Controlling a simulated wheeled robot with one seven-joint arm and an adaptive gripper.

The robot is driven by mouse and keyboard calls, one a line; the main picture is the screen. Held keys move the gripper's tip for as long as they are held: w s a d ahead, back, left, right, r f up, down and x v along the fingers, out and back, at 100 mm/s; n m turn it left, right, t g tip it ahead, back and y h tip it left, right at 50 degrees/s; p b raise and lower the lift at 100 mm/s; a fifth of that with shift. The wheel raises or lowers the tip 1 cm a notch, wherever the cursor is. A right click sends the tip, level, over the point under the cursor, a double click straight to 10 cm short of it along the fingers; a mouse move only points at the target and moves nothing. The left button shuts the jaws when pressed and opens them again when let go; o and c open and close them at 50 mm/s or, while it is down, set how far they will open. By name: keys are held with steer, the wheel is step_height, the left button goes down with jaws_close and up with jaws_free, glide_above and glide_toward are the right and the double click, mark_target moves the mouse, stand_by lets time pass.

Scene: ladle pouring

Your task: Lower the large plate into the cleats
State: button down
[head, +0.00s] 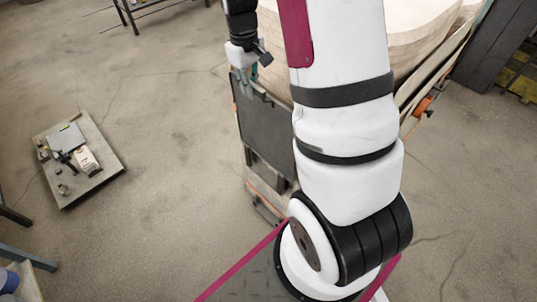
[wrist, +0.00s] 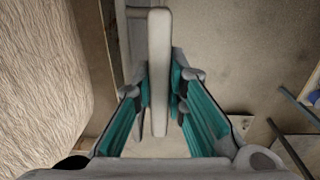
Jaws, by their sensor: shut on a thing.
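A dark grey upright plate (head: 268,128) stands at the side of the pale wooden block in the head view. Dark brackets, which look like the cleats (head: 268,172), show at its lower edge. I cannot tell whether the plate sits inside them. My gripper (head: 246,88) is at the plate's upper left corner. In the wrist view my gripper (wrist: 160,92) is shut on a long pale bar (wrist: 159,65), seen edge-on between the teal finger pads. It looks like the plate's edge or handle; I cannot tell which. My arm hides part of the plate's right side.
The large wooden block (head: 425,40) is behind my arm, and its grained side (wrist: 45,75) fills the left of the wrist view. A low board with tools (head: 78,158) lies on the floor at left. The concrete floor (head: 165,95) between is clear.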

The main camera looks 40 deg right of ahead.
steer(key=shift+r+p, duration=0.95)
steer(key=shift+r, duration=1.85)
steer(key=shift+w, duration=0.1)
steer(key=shift+f, duration=0.1)
